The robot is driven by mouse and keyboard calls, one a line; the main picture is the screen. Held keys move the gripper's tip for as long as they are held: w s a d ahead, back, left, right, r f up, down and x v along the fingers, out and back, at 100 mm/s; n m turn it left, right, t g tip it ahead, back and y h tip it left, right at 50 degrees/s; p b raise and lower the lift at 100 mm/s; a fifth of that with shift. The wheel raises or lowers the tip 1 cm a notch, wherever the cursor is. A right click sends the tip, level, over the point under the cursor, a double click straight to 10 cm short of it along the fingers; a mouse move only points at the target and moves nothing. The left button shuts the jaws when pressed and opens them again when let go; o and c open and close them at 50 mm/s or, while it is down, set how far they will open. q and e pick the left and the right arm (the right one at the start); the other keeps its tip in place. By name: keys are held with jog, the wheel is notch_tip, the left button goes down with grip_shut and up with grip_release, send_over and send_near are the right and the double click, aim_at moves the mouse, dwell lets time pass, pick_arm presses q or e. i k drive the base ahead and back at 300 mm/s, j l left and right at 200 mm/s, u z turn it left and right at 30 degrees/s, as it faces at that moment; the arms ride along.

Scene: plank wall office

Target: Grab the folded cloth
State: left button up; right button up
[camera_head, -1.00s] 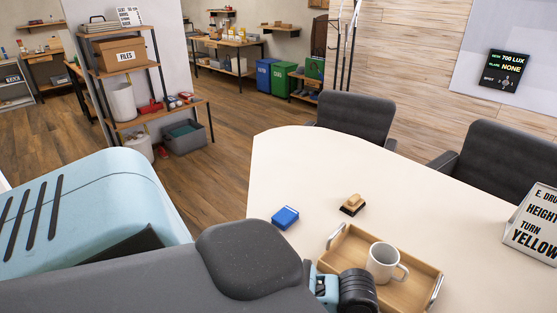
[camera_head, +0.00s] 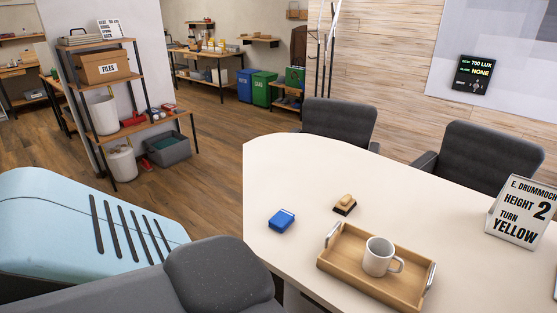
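A small blue item (camera_head: 280,222) lies on the near left part of the white table (camera_head: 290,170). It is flat-topped and compact. I cannot tell for certain whether it is the folded cloth. Neither of my grippers shows in the head view. Only upper parts of my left arm show at the lower left, to the left of the table edge and apart from the blue item.
A wooden tray (camera_head: 335,266) with a grey mug (camera_head: 378,257) stands right of the blue item. A sign (camera_head: 522,212) stands at the right. Office chairs (camera_head: 340,121) line the far side.

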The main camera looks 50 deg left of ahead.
aim_at(283, 219)
jog(key=i, duration=0.5)
jog(key=u, duration=1.95)
